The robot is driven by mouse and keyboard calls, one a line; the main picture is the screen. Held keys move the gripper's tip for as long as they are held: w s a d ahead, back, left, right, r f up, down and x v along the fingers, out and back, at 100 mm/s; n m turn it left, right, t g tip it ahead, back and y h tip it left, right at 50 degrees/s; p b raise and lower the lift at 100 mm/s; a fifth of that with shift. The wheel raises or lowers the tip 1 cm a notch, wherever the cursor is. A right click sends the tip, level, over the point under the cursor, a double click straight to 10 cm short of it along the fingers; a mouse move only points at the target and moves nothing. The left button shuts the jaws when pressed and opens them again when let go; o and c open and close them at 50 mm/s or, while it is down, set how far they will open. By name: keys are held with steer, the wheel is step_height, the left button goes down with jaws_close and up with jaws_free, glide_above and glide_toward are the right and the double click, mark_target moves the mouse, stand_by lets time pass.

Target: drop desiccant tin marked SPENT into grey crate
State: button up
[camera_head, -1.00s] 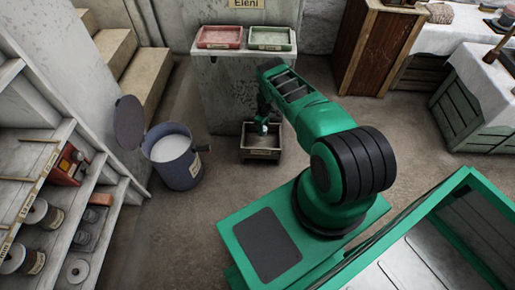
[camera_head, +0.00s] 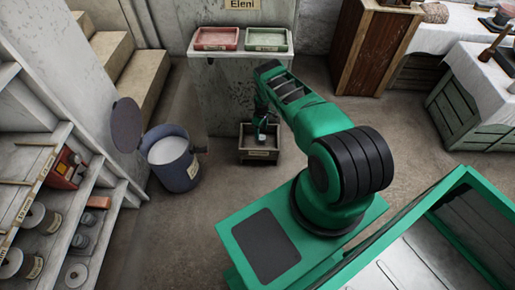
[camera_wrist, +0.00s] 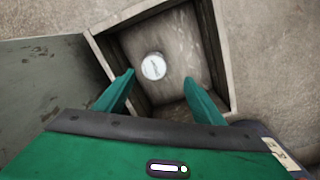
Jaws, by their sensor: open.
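The crate (camera_head: 243,154) stands on the floor against the plastered block, with a label on its front. In the wrist view the crate (camera_wrist: 216,48) is seen from above. A small round tin with a white top (camera_wrist: 153,66) lies on its floor, apart from the walls; the marking on the top is too small to read. My gripper (camera_wrist: 160,77) is open above the crate, one finger on either side of the view, empty. In the head view my gripper (camera_head: 262,124) is partly hidden by the arm, with a pale spot below it inside the crate.
A blue bin (camera_head: 178,172) with white contents and a raised lid stands left of the crate. A red tray (camera_head: 216,38) and a green tray (camera_head: 266,39) sit on the block behind. Shelves (camera_head: 40,190) with tins are at left. The floor right of the crate is clear.

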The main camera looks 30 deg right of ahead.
step_height(320, 180, up, 7)
stand_by(0.4)
steer(key=shift+f, duration=0.1)
